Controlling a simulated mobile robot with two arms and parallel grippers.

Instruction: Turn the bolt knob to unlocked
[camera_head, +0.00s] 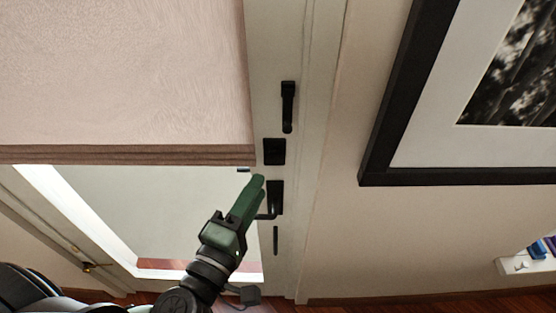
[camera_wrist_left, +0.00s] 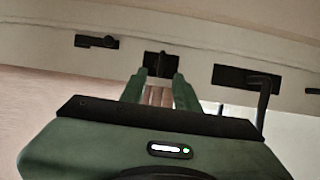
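The bolt knob (camera_wrist_left: 161,63) sits on a black square plate fixed to the white door. The plate (camera_head: 274,151) shows in the head view between a black upper latch and the lever handle. My left gripper (camera_head: 258,182), green, points up toward the plate from below left and overlaps the lever handle's area in the picture. In the left wrist view the two fingers (camera_wrist_left: 159,74) are apart, with the knob beyond and between their tips. The gripper appears empty; whether the tips touch the plate cannot be told. My right gripper is not in view.
A lever handle (camera_head: 275,197) sits just below the bolt, close to my left gripper; its lever (camera_wrist_left: 264,100) shows right of the fingers. A black latch (camera_head: 288,107) is above. A pinkish blind (camera_head: 120,75) covers the glass at left. A framed picture (camera_head: 375,155) hangs right.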

